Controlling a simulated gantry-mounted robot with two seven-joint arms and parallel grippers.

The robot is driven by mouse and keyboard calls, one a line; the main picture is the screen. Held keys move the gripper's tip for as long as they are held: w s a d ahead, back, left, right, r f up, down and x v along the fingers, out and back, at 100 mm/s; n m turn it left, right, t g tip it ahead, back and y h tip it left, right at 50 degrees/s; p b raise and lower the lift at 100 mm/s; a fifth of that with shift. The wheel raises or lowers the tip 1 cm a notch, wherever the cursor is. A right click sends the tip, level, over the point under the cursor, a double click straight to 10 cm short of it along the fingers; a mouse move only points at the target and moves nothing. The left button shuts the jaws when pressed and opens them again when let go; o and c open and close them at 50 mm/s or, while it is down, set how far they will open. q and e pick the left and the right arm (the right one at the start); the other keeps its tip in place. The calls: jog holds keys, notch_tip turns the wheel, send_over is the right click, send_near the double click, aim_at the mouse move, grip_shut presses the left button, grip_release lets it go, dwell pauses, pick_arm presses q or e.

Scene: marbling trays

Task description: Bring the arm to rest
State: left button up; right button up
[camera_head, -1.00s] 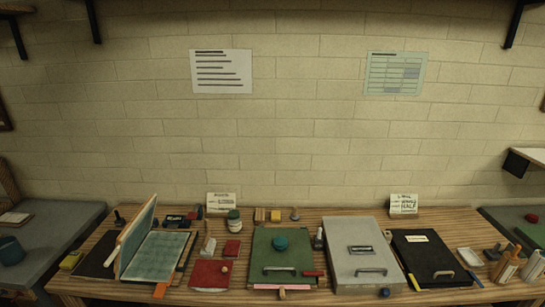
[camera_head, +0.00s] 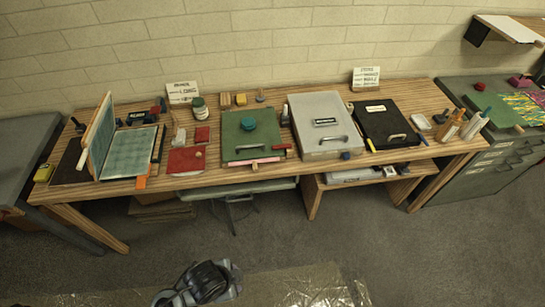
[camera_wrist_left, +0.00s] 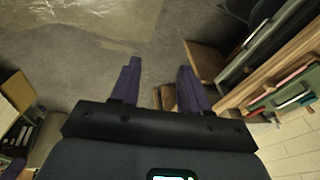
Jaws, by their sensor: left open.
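My left gripper (camera_wrist_left: 159,66) shows in the left wrist view with its two purple fingers apart and nothing between them. It hangs over the grey floor, with the bench edge to the right of the picture. In the head view, a grey and black piece of my own body (camera_head: 205,284) shows at the bottom, in front of the bench and clear of it. The gripper fingers cannot be made out there. My right gripper is in neither view.
The wooden bench (camera_head: 440,162) carries an open tray (camera_head: 130,152), a green lidded tray (camera_head: 236,150), a grey box (camera_head: 318,98) and a black lidded tray (camera_head: 388,142). Grey cabinets stand at both sides. The floor (camera_head: 330,235) before the bench is open, with a shiny sheet (camera_head: 285,287) on it.

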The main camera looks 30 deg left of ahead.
pick_arm(q)
notch_tip(320, 180, up, 16)
jog(key=a+n+p, duration=0.1)
jog(key=n+p, duration=0.5)
jog(key=p, duration=0.6)
jog(key=shift+w+a+r+n+t, duration=0.2)
jog(key=shift+w+a+n+t, duration=0.05)
jog(key=shift+a+n+t, duration=0.1)
